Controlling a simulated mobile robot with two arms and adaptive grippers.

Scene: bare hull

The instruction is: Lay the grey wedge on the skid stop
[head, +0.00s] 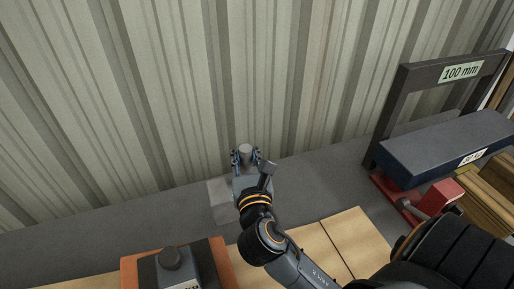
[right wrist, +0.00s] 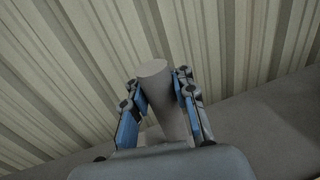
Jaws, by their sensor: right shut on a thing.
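My right gripper (head: 246,160) is in the middle of the head view, shut on a grey piece (head: 245,151) with a round end, which I take to be the grey wedge. In the right wrist view this piece (right wrist: 168,100) stands between the blue-padded fingers (right wrist: 160,100), its round end pointing away from the palm. Its wedge shape does not show clearly. A pale grey block (head: 218,200) is just left of and partly behind the gripper; it may be the skid stop, but I cannot tell. Whether the held piece touches it is hidden. My left gripper is out of view.
A ribbed wall (head: 180,90) stands behind the dark grey ledge (head: 90,235). An orange-brown tray (head: 128,275) with a dark knobbed block (head: 172,270) is lower left. Wooden boards (head: 350,235) lie in front. A dark frame marked 100 mm (head: 400,105) and a navy block (head: 440,150) are right.

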